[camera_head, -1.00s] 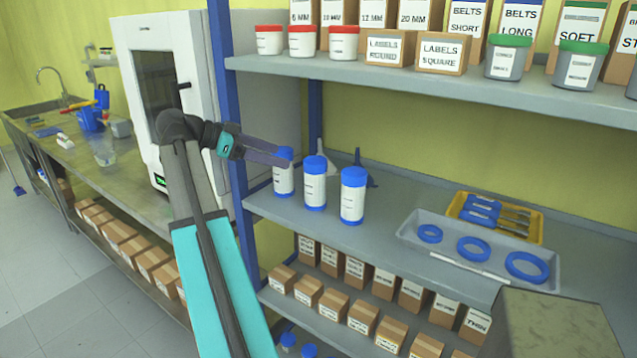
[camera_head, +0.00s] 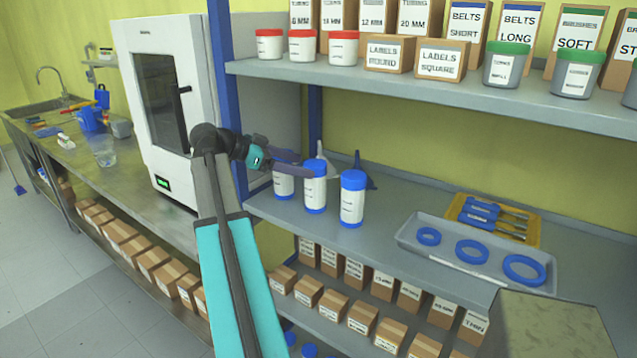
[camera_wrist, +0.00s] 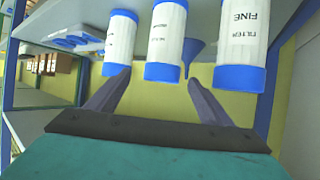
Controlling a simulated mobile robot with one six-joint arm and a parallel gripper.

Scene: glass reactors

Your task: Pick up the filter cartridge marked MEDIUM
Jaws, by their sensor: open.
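Three white filter cartridges with blue ends stand in a row on the middle shelf: left (camera_head: 284,187), middle (camera_head: 316,195) and right (camera_head: 352,204). The wrist view looks upside down; its right-hand cartridge (camera_wrist: 246,30) reads FINE. The labels of the middle one (camera_wrist: 166,34) and the left-hand one (camera_wrist: 121,40) are too small to read surely, so I cannot tell which is MEDIUM. My gripper (camera_wrist: 157,78) is open and empty. Its fingertips lie to either side of the middle cartridge's blue end, which is close; contact cannot be told. In the head view my gripper (camera_head: 303,168) partly covers the left cartridge.
A grey tray (camera_head: 408,235) with blue rings and a yellow tray (camera_head: 452,208) with tools lie to the right. The upper shelf (camera_head: 400,82) is overhead, and a blue post (camera_head: 226,100) stands at left.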

